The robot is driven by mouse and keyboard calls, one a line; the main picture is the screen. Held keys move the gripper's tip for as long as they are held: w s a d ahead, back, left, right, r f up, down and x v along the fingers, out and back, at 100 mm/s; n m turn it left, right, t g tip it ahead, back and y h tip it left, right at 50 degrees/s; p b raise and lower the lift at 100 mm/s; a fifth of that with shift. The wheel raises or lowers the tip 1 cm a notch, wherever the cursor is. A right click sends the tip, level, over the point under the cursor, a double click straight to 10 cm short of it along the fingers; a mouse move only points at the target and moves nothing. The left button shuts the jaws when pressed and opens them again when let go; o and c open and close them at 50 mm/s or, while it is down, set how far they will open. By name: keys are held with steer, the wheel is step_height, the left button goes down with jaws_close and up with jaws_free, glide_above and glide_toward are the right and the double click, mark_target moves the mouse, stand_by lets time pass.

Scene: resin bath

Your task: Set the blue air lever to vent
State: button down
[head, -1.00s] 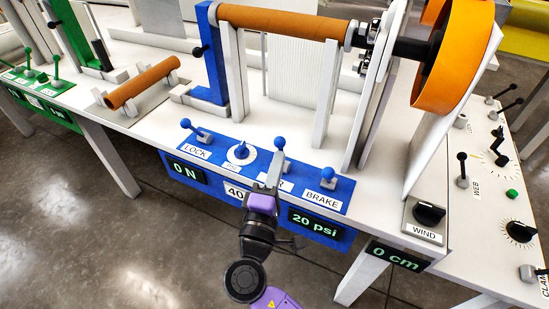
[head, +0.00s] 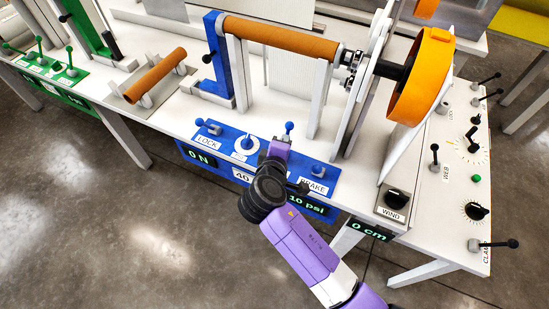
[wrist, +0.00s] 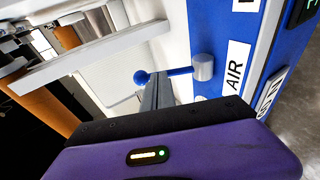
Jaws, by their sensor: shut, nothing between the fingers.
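The blue air lever (head: 289,127) is on the blue panel (head: 213,150), its ball standing at the panel's back edge. In the wrist view the lever's blue ball (wrist: 141,77) and rod run sideways to a grey pivot (wrist: 203,67) beside the AIR label (wrist: 235,67). My gripper (head: 280,146) is shut and empty, low over the panel. In the wrist view its fingertips (wrist: 158,80) are right at the rod near the ball; I cannot tell whether they touch. My wrist hides the AIR label in the head view. The pressure display (head: 306,205) reads 10 psi. No vent mark is readable.
The lock lever (head: 207,125) and a round dial (head: 246,144) are left of my gripper. The brake lever (head: 316,171) is close on the right. Posts under the orange-brown roller (head: 280,36) stand behind the panel.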

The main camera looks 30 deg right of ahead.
steer(key=shift+w+d+p, duration=0.15)
steer(key=shift+d+p, duration=0.15)
steer(key=shift+p, duration=0.1)
steer(key=shift+d, duration=0.15)
stand_by(0.4)
steer(key=shift+r, duration=0.1)
